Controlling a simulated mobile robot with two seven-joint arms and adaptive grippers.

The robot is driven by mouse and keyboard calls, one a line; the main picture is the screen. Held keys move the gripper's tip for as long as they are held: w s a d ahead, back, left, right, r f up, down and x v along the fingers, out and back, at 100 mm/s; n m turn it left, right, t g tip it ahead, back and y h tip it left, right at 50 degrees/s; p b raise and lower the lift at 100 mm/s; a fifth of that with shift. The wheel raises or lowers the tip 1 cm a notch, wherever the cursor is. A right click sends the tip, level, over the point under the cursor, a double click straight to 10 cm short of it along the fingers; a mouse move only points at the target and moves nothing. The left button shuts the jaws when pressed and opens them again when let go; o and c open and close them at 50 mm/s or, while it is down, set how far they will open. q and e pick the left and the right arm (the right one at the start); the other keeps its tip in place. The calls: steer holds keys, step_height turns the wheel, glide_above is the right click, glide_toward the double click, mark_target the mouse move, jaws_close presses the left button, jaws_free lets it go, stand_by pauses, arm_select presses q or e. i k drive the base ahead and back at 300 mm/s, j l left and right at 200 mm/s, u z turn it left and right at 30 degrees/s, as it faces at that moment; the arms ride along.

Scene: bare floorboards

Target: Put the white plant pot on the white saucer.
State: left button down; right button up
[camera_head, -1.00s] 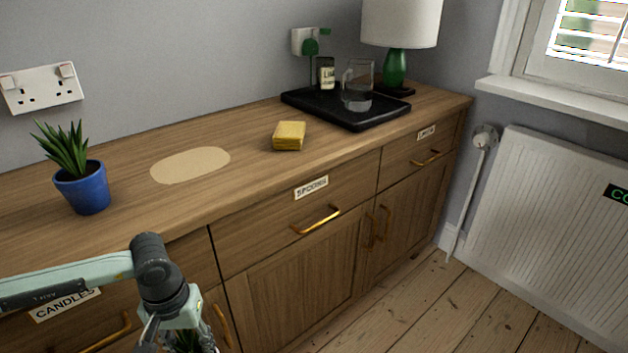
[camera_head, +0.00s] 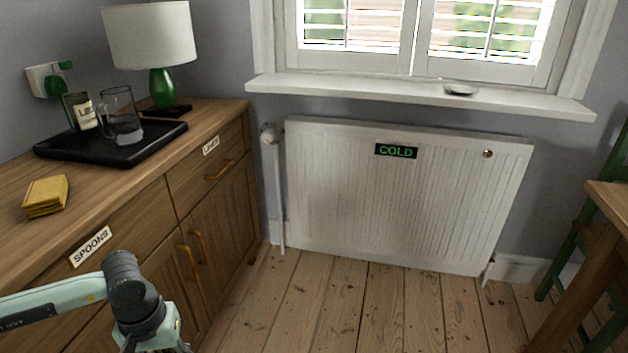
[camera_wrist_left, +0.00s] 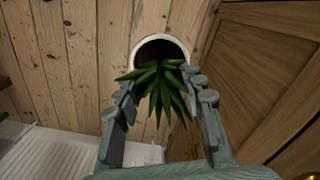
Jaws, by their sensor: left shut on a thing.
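The white plant pot (camera_wrist_left: 160,36) shows in the left wrist view as a white rim around a dark inside, with spiky green leaves (camera_wrist_left: 162,88) in front of it. My left gripper (camera_wrist_left: 160,82) is shut on it, one finger on each side. In the head view, only the top of this gripper (camera_head: 152,338) shows at the bottom left, in front of the sideboard; the pot is out of that frame. The white saucer (camera_head: 460,90) lies on the windowsill (camera_head: 400,92), right of its middle, far from the gripper. My right gripper is not in view.
A radiator (camera_head: 400,210) stands below the sill. A table (camera_head: 608,200) and green chair are at right. Floorboards between are clear.

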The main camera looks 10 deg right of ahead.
mark_target(461, 90)
steer(key=i+l+z, duration=0.1)
steer(key=i+z, duration=0.15)
steer(key=z, duration=0.15)
steer(key=i+z, duration=0.2)
steer(key=z, duration=0.2)
steer(key=i+z, duration=0.25)
steer(key=z, duration=0.15)
